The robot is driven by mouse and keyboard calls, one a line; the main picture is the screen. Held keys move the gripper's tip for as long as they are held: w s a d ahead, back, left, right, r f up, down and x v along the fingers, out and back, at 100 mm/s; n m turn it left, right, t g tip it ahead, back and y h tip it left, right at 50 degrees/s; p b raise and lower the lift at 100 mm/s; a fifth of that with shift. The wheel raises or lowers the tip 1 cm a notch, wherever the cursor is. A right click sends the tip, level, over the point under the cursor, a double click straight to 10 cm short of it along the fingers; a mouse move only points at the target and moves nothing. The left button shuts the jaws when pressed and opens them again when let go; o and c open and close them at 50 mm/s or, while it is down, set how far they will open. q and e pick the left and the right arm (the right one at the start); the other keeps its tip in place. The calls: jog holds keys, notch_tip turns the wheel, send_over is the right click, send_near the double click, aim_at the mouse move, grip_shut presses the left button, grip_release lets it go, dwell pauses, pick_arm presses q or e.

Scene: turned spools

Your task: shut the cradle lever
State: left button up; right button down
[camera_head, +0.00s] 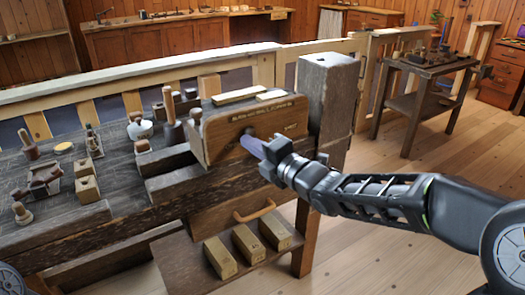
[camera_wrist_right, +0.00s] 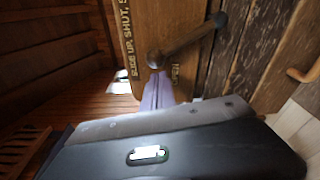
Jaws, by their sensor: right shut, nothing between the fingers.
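The cradle lever (camera_wrist_right: 188,39) shows in the right wrist view as a dark round bar with a rounded end, lying slantwise across a brown wooden board (camera_wrist_right: 190,75) with lettering. The same board (camera_head: 222,148) faces me in the head view, fixed at the bench's front right; the lever there is mostly hidden by my gripper. My right gripper (camera_head: 252,146) is shut and empty in front of the board. In the right wrist view its purple fingers (camera_wrist_right: 157,92) are together, their tips close to the lever's rounded end; I cannot tell whether they touch. My left gripper is not in view.
A thick wooden post (camera_head: 328,95) stands right of the board. The dark bench (camera_head: 110,185) on the left holds several turned pieces and blocks. Several wooden blocks (camera_head: 247,243) lie on a lower shelf. The floor (camera_head: 400,170) at the right is open.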

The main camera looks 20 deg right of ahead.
aim_at(251, 129)
jog(key=shift+x, duration=1.1)
jog(key=shift+d+r, duration=0.1)
jog(key=shift+r, duration=0.05)
jog(key=shift+w+d+r+m+y+p, duration=0.2)
jog(key=shift+d+r+m, duration=0.2)
jog(key=shift+d+m, duration=0.25)
jog(key=shift+w+d+r+m+y+p, duration=0.1)
jog(key=shift+d+r+m+p, duration=0.1)
jog(key=shift+d+r+m, duration=0.4)
jog(key=m, duration=0.1)
jog(key=d+m, duration=0.2)
jog(key=shift+w+r+t, duration=0.25)
jog(key=shift+w+t, duration=0.05)
jog(key=d+m, duration=0.2)
jog(key=m, duration=0.1)
jog(key=shift+w+d+r+t+p, duration=0.1)
jog(key=shift+w+d+t+p, duration=0.2)
jog(key=shift+w, duration=0.05)
jog(key=shift+w+d+m, duration=0.25)
jog(key=shift+d+m, duration=0.8)
jog(key=shift+m, duration=0.2)
jog(key=shift+w+d+f+b, duration=0.1)
jog(key=shift+d+f+b, duration=0.1)
jog(key=shift+d, duration=0.2)
jog(key=shift+w+d+f+b, duration=0.1)
jog(key=shift+d+f+b, duration=0.05)
jog(key=shift+d, duration=0.25)
jog(key=shift+d+h, duration=0.1)
jog(key=shift+h, duration=0.3)
